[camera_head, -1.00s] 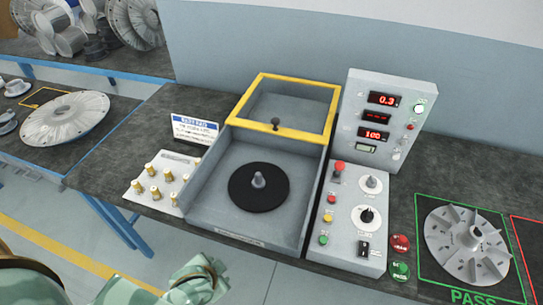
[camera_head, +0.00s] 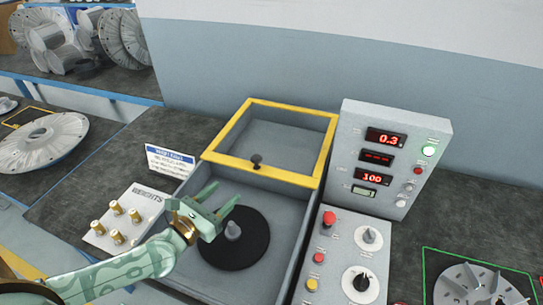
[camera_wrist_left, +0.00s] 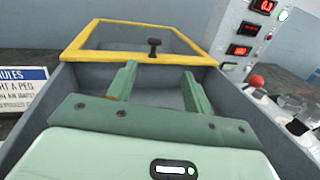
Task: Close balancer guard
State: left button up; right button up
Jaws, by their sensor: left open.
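The balancer guard (camera_head: 319,152) is a yellow-framed cover with a clear pane at the back of the grey balancer box (camera_head: 282,226). Its dark knob (camera_head: 257,160) stands on the front bar. The front of the box is uncovered, showing a black disc (camera_head: 247,254) with a grey spindle (camera_head: 233,231). My left gripper (camera_head: 226,197) is open and empty above the box, in front of the knob and apart from it. In the left wrist view the knob (camera_wrist_left: 154,46) shows beyond and between the two fingers (camera_wrist_left: 158,80). My right gripper is not in view.
A control panel with red displays (camera_head: 385,160) and a button box (camera_head: 347,262) stand right of the balancer. A weights block with brass pegs (camera_head: 124,217) and a small sign (camera_head: 170,160) are on the left. A finned wheel (camera_head: 478,287) lies at the lower right.

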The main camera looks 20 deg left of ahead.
pick_arm(q)
jog(key=n, duration=0.1)
send_near(253, 162)
jog(key=w, duration=0.3)
jog(key=w+d, duration=0.1)
jog(key=w, duration=0.3)
jog(key=w+d+b, duration=0.1)
jog(key=w, duration=0.3)
jog(key=shift+f, duration=0.15)
jog(key=shift+w, duration=0.2)
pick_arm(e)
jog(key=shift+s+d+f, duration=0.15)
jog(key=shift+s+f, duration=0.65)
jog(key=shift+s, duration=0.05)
pick_arm(q)
grip_shut()
